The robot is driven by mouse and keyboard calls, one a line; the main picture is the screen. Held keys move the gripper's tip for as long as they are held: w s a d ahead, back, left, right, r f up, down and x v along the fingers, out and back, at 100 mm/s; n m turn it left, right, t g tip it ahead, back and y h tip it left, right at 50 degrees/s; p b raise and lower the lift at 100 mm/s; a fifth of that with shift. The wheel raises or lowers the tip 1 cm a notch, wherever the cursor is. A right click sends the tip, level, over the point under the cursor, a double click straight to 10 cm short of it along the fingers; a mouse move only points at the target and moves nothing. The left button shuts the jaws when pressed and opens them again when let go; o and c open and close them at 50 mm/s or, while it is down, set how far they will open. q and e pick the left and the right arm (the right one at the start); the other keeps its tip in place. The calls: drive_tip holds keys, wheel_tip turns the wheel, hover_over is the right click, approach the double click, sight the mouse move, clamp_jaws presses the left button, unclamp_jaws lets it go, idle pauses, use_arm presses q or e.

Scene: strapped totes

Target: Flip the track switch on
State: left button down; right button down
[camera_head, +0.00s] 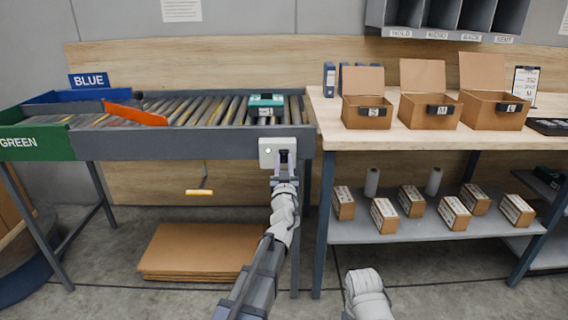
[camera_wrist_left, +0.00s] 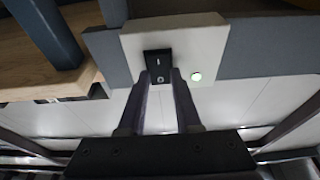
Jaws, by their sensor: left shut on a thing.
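The track switch is a black rocker (camera_wrist_left: 158,63) on a pale box (camera_head: 266,146) fixed to the front rail of the roller track (camera_head: 190,145). The rocker carries a line mark and a ring mark. A small round pale-green light (camera_wrist_left: 196,76) sits beside it. My left gripper (camera_head: 284,160) is at the box front, its fingers shut on the switch. In the left wrist view the fingertips (camera_wrist_left: 163,76) lie at the two sides of the rocker, partly covering its edge. My right gripper is out of view.
A teal tote (camera_head: 266,101) stands on the rollers behind the switch. An orange diverter (camera_head: 135,113) lies across the track, near the blue (camera_head: 60,97) and green (camera_head: 40,142) chutes. A wooden bench (camera_head: 350,135) with open cartons adjoins on the right. Flat cardboard (camera_head: 195,250) lies below.

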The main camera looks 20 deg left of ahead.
use_arm(q)
drive_tip(key=c, duration=0.6)
unclamp_jaws()
